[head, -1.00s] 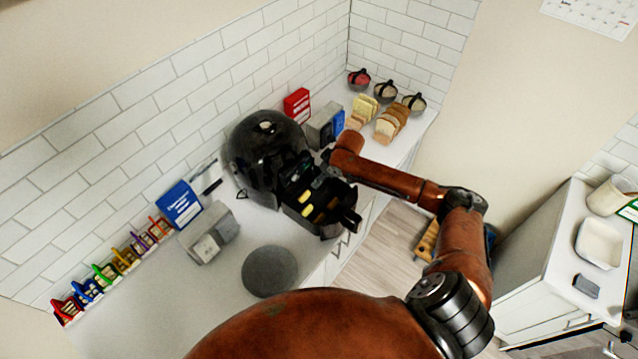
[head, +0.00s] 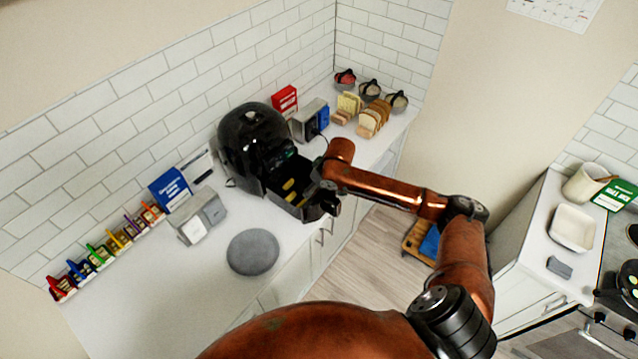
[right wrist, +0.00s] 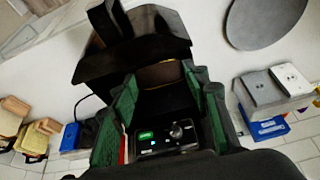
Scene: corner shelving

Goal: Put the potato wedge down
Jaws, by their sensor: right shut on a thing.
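A black air fryer (head: 252,140) stands on the counter with its drawer (head: 290,210) pulled out. Yellow potato wedges (head: 289,185) lie in the drawer in the head view. My right gripper (right wrist: 160,75) is over the drawer, with its green-lined fingers on both sides in the right wrist view. It is shut on a brownish piece (right wrist: 160,72), apparently the potato wedge, which is shadowed and partly hidden. I cannot tell whether this piece touches the drawer floor. My left gripper is not in view.
A grey round disc (head: 253,252) and a grey toaster-like box (head: 200,215) stand left of the drawer. A second grey appliance (head: 308,118) and bread slices (head: 373,118) are behind, to the right. The front left counter is clear.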

